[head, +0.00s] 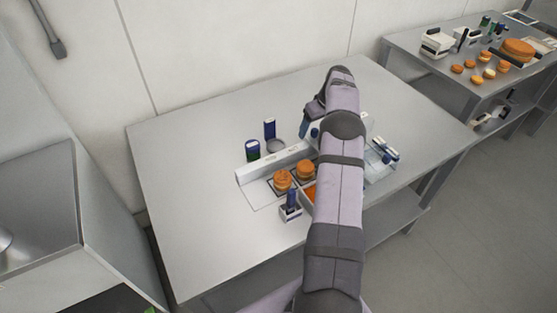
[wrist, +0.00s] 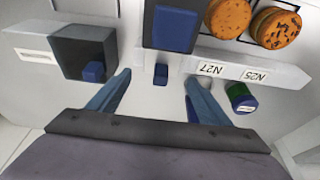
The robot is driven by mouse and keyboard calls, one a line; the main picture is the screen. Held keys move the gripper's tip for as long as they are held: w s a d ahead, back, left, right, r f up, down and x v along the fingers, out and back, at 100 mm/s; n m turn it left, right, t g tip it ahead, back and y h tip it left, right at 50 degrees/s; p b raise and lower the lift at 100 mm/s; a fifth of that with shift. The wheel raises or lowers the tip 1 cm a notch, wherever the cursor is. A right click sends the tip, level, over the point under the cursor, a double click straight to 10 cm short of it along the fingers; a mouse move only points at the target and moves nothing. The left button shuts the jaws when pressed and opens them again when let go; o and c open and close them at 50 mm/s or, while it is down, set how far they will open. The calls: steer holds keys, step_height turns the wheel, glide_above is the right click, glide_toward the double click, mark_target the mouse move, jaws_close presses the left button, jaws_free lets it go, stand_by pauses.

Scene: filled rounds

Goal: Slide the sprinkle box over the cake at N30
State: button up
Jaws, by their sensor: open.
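In the wrist view, a dark box with a blue top (wrist: 175,27) lies ahead of my gripper; I cannot tell if it is the sprinkle box or what is under it. My gripper (wrist: 158,84) is open, its fingers apart on either side of a small blue block (wrist: 160,74), not visibly touching it. Two round orange-brown cakes with dark specks, the left one (wrist: 228,17) and the right one (wrist: 280,27), sit beyond the white rail (wrist: 222,70). Its labels read N27 and N25 upside down; no N30 label is readable.
A dark square container (wrist: 86,52) holding a blue block stands left in the wrist view. A green and blue jar (wrist: 241,98) is close to the right finger. The table's left side is clear.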

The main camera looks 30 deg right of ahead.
steer(key=shift+r+p, duration=1.35)
steer(key=shift+r, duration=1)
